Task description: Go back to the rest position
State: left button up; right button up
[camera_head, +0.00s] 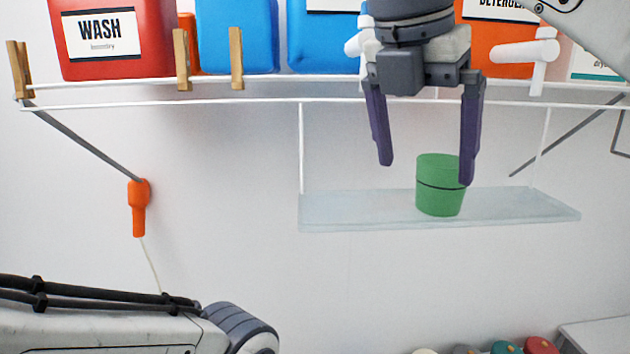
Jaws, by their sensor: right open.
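My right gripper (427,172) hangs pointing down at the upper right, its two purple fingers spread apart with nothing between them. A green cup (438,200) with a dark band stands upright on the glass shelf (350,210). The right fingertip overlaps the cup's upper right edge in the picture; I cannot tell whether they touch. My left arm comes in at the lower left, and its gripper is not visible.
A white wire shelf (270,103) spans the top, holding a red wash container (150,55), a blue container (236,40) and others. Wooden clothespins (236,58) clip to it. An orange handle (139,205) hangs at left. Several coloured round tops (540,346) show at the bottom right.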

aim_at(445, 158)
jog(key=w+d, duration=0.1)
jog(key=d, duration=0.1)
jog(key=w+d+p, duration=0.1)
jog(key=w, duration=0.1)
jog(key=shift+w+d+r, duration=0.2)
jog(key=shift+w+d, duration=0.1)
jog(key=shift+d, duration=0.05)
jog(key=shift+w+d+f+p, duration=0.35)
jog(key=shift+w+d+f, duration=0.55)
jog(key=shift+f, duration=0.2)
jog(key=shift+w+f, duration=0.2)
jog(key=shift+f, duration=0.3)
jog(key=shift+r, duration=0.15)
